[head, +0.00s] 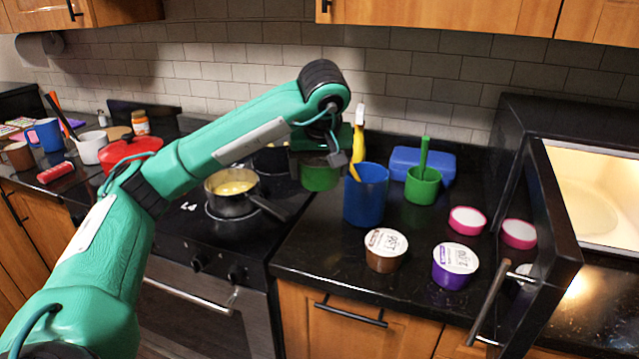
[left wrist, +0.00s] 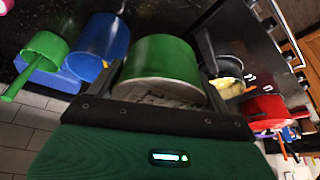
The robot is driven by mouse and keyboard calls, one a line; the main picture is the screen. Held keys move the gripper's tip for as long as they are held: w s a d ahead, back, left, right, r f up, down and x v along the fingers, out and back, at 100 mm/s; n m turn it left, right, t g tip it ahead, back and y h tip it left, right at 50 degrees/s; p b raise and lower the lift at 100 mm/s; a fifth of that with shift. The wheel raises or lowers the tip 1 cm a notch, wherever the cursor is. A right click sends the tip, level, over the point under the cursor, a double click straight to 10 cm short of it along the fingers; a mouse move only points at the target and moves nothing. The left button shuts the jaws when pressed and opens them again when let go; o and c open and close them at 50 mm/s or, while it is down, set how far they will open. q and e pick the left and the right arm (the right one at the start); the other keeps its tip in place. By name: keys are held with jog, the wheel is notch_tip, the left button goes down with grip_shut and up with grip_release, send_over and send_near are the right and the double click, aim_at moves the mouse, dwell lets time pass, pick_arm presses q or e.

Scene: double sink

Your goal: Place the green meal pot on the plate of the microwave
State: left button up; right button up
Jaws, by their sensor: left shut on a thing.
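The green meal pot (head: 320,178) hangs in my left gripper (head: 330,156), raised above the counter between the stove and the blue cup. In the left wrist view the green pot (left wrist: 160,57) fills the middle, with its pale lid face towards the gripper; the fingertips are hard to make out there. The microwave (head: 560,118) stands at the far right with its door (head: 540,225) swung open. Its plate (head: 588,208) shows inside in the warm light and looks empty, though the door and frame hide part of it. My right gripper is not in view.
Near the pot stand a blue cup (head: 366,198), a green cup (head: 424,188) and a blue box (head: 405,160). A saucepan (head: 230,200) sits on the stove.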

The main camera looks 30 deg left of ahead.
pick_arm(q)
jog(key=shift+r, duration=0.9)
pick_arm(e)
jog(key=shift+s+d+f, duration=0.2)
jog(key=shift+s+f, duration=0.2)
